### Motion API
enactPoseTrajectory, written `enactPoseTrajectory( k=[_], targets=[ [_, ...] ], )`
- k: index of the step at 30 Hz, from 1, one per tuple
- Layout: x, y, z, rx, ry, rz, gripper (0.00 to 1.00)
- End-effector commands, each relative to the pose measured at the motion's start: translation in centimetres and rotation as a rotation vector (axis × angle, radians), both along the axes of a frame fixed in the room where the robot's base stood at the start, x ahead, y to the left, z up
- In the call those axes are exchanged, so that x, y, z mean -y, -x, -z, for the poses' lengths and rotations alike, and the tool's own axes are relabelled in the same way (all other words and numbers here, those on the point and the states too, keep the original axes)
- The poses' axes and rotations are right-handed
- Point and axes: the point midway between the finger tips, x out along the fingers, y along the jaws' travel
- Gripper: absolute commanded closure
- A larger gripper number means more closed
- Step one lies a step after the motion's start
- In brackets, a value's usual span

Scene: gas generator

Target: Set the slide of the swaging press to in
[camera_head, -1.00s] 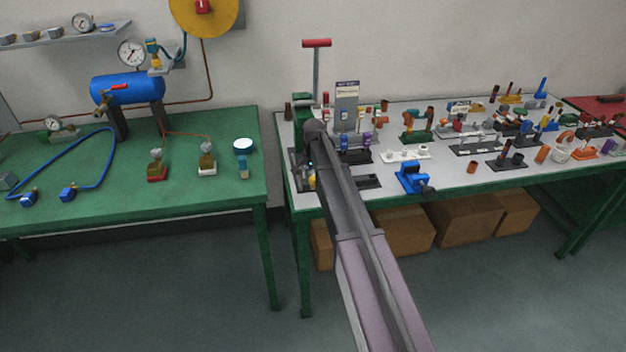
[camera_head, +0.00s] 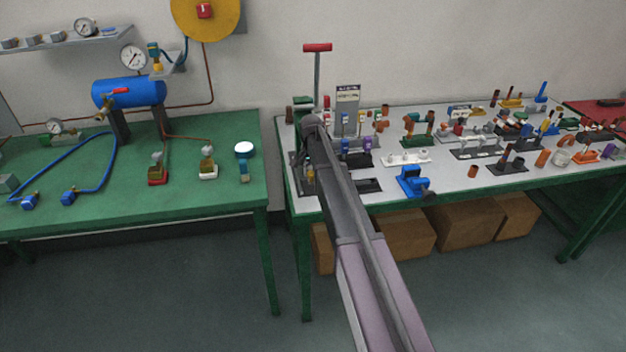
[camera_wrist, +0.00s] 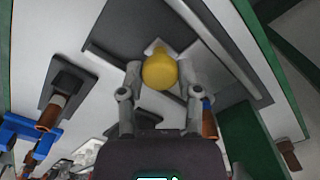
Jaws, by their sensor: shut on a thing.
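The swaging press stands at the left end of the grey-topped bench, with a green body (camera_head: 304,104) and a tall post topped by a red T-handle (camera_head: 317,47). In the wrist view a rounded yellow knob (camera_wrist: 160,72) sits over a dark grey plate (camera_wrist: 150,25); I take it for the knob of the press's slide. My gripper (camera_wrist: 160,68) is shut on this knob, one finger at each side. In the head view my arm covers much of the press's lower front, so the slide's position is hard to tell.
A blue vise-like tool (camera_head: 412,181) stands at the bench's front edge, right of my arm. A signed grey stand (camera_head: 347,110) is just right of the press. Several small fittings crowd the bench farther right. A green table (camera_head: 110,195) stands to the left across a gap.

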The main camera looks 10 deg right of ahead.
Motion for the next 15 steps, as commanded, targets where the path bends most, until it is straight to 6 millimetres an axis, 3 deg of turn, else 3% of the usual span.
enactPoseTrajectory(
  k=[3, 14, 15],
  targets=[
    [-0.02, -1.54, 0.01, 0.0, 0.0, 0.0, 1.0],
    [-0.02, -1.64, 0.01, 0.001, -0.001, 0.0, 1.0],
    [-0.01, -1.63, 0.01, 0.001, -0.001, 0.0, 0.44]
  ],
)
